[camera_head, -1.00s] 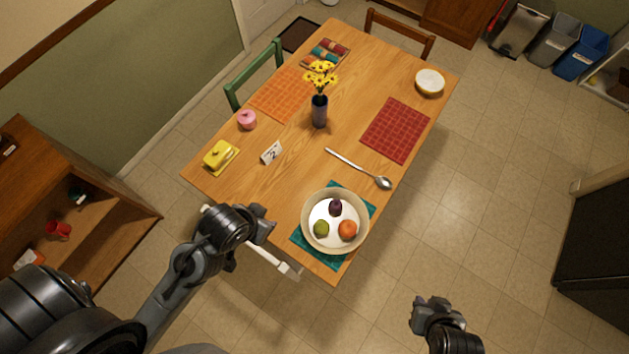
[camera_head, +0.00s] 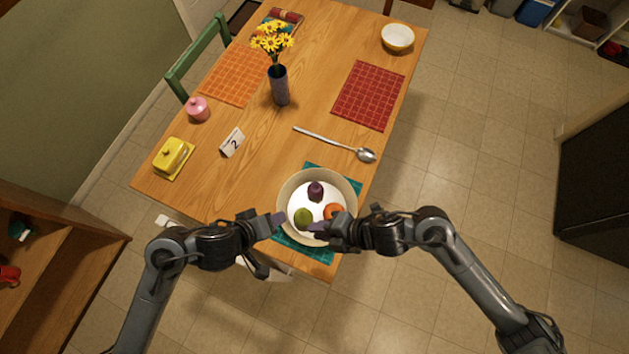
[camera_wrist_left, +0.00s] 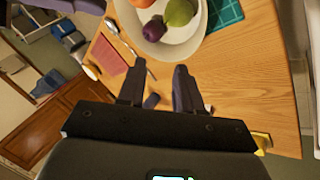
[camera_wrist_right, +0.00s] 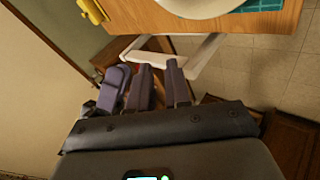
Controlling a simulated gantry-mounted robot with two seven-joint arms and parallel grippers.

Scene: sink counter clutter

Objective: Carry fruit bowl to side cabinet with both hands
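The fruit bowl (camera_head: 289,187) is cream with a white inside and stands on a teal mat (camera_head: 319,260) at the table's near corner. It holds a purple fruit (camera_head: 316,191), a green fruit (camera_head: 303,217) and an orange fruit (camera_head: 333,211). My left gripper (camera_head: 278,221) is at the bowl's near left side. My right gripper (camera_head: 318,228) is in front of its near rim and hides part of it. In the left wrist view, the open fingers (camera_wrist_left: 158,80) are short of the bowl (camera_wrist_left: 180,45). In the right wrist view, the open fingers (camera_wrist_right: 160,80) are empty, below the bowl (camera_wrist_right: 200,8).
A wooden cabinet with open shelves (camera_head: 75,262) stands at the left. The table holds a spoon (camera_head: 364,155), vase (camera_head: 279,88), number card (camera_head: 232,142), yellow butter dish (camera_head: 173,156) and pink pot (camera_head: 197,108). A white chair frame is under the near edge.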

